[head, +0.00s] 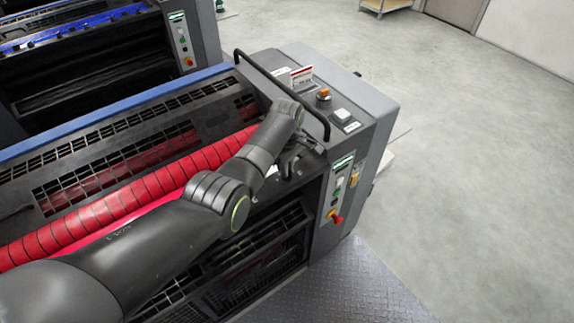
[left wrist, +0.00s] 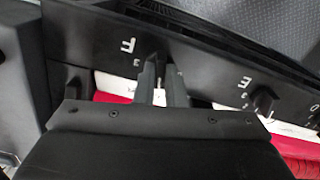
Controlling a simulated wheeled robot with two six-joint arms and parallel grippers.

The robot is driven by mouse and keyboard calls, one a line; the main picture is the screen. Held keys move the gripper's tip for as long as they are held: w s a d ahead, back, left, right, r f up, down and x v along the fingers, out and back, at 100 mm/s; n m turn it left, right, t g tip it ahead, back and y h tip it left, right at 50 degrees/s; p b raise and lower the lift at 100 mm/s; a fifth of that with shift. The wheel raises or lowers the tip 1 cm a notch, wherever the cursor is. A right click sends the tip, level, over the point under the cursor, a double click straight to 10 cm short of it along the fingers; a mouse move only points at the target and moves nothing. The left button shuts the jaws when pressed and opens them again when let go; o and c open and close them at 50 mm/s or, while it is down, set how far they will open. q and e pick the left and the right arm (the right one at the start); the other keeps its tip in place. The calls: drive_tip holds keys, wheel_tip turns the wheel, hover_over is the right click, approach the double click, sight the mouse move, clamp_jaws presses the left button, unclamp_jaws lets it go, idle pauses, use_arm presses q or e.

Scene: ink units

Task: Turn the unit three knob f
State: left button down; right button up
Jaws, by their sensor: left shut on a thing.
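A black panel strip (left wrist: 200,62) with white letters and small black knobs runs across the left wrist view. The knob beside a white F (left wrist: 157,50) is between the fingers of my left gripper (left wrist: 161,74), which is shut on it. The knob's turn angle is hard to tell, as the fingers cover much of it. Another black knob (left wrist: 264,99) stands apart to the right beside its own letter. In the head view my left gripper (head: 289,166) is at the right end of the red roller, partly hidden by its wrist. My right gripper is not in view.
A black rail (head: 285,92) arches over the unit's right end, close to my left wrist. A side panel (head: 340,187) carries buttons and a red knob. The red roller (head: 120,205) lies below my arm. Grey floor is open to the right.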

use_arm(q)
drive_tip(key=shift+w+r+n, duration=0.1)
drive_tip(key=shift+n, duration=0.9)
drive_tip(key=c, duration=1.5)
unclamp_jaws()
